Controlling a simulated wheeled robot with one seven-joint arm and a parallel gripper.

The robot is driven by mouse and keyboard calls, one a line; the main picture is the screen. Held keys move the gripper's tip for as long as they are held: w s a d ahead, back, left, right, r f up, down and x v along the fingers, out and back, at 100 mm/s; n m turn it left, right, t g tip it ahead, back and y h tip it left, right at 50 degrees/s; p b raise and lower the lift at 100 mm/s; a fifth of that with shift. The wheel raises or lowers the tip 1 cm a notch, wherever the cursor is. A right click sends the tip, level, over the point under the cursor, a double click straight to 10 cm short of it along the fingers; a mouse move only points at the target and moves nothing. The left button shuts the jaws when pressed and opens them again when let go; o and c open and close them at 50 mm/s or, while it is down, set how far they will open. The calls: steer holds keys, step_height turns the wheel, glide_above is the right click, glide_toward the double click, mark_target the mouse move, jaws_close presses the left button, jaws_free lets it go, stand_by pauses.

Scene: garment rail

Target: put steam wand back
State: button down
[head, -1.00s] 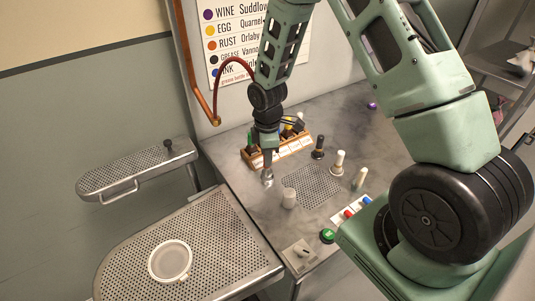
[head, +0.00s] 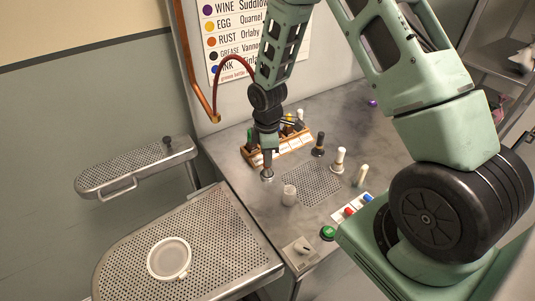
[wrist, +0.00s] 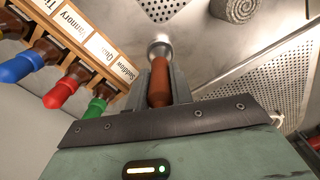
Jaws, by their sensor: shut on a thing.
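My gripper (head: 266,140) is shut on the steam wand, low over the worktop in front of the bottle rack. In the wrist view, the wand's red-brown handle (wrist: 160,82) lies between my fingers, and its round silver head (wrist: 160,44) sticks out beyond them. In the head view the silver head (head: 267,175) shows just below the gripper; I cannot tell whether it touches the worktop. A dark red hose (head: 236,58) arches from the copper pipe (head: 205,75) to behind my arm. No wand holder can be made out clearly.
The wooden rack (head: 291,146) of colour-capped bottles stands close behind the gripper. A pale roll (head: 289,195), a perforated plate (head: 312,184) and several upright brushes (head: 339,160) are to the right. Perforated boards (head: 225,240) lie left, one with a white bowl (head: 169,259).

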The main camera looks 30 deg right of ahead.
steer(key=shift+f, duration=0.25)
stand_by(0.4)
steer(key=c, duration=0.8)
jaws_free()
steer(key=shift+c, duration=0.2)
steer(key=shift+r, duration=0.15)
steer(key=shift+r+p, duration=2.9)
steer(key=shift+r, duration=0.75)
